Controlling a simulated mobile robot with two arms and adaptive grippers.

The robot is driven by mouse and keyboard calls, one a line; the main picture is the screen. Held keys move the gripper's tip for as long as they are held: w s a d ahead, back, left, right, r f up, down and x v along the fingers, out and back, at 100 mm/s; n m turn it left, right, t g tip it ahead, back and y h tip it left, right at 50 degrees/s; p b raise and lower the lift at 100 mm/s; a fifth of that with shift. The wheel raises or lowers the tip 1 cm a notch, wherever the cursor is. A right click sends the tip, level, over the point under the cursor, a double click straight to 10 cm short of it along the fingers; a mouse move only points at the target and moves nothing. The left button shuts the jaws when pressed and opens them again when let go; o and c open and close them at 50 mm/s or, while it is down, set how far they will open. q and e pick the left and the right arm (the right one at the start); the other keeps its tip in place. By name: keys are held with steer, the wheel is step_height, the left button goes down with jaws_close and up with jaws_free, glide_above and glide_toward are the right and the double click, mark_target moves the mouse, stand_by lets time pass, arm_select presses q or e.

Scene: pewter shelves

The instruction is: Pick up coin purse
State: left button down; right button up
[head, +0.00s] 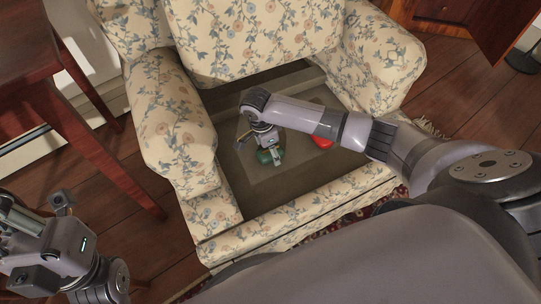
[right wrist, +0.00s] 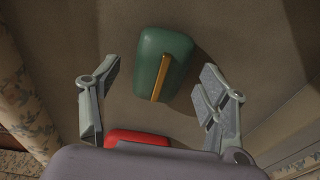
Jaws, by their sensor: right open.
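The coin purse appears to be the rounded dark green item with a gold strip (right wrist: 158,62). It lies on the armchair's bare seat, and part of it shows in the head view (head: 264,156). My right gripper (head: 272,152) is over it, pointing down, and partly hides it there. In the right wrist view this gripper (right wrist: 160,80) is open and empty, with its fingers spread to either side, and the purse sits just ahead, between and beyond the fingertips. My left gripper (head: 32,230) is at the lower left, away from the chair; its jaw opening is unclear.
A red object (head: 322,142) lies on the seat right of the purse, partly behind my right arm; it also shows in the wrist view (right wrist: 150,137). The floral armchair's arms (head: 172,125) and backrest (head: 250,35) enclose the seat. A dark red wooden table (head: 70,120) stands left.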

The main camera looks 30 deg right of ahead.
steer(key=shift+f, duration=0.3)
steer(key=shift+f+p, duration=0.25)
steer(key=shift+p, duration=0.3)
stand_by(0.3)
steer(key=shift+c, duration=0.4)
steer(key=c, duration=1.2)
